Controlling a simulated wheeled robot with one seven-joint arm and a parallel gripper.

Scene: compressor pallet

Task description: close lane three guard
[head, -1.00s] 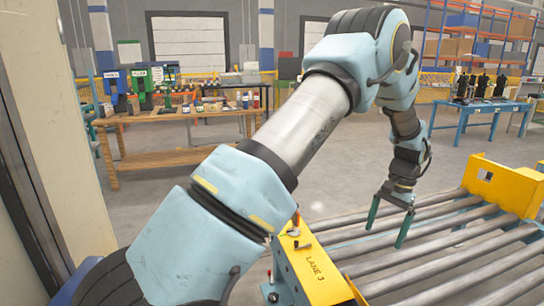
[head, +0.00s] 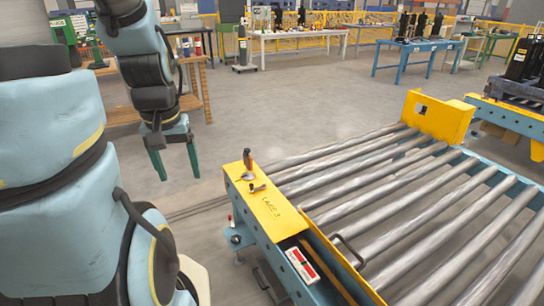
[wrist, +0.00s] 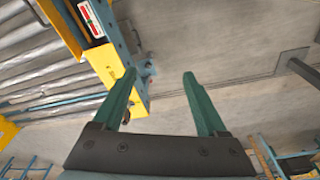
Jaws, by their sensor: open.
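The lane 3 roller conveyor (head: 360,190) runs away from me at the right. Its near end has a yellow plate (head: 270,212) marked LANE 3. A yellow panel with a black bar handle (head: 347,250) lies along the near end of the rollers; I cannot tell if it is the guard. An upright yellow plate (head: 438,117) stands at the far end. My gripper (head: 172,163) hangs left of the conveyor, green fingers apart and empty, touching nothing. In the wrist view my gripper (wrist: 160,77) is open over bare floor, beside the conveyor frame's end.
A red and white label box (head: 302,265) sits on the frame's side. A blue table (head: 415,48) and a white table (head: 300,35) stand behind. The floor between is clear.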

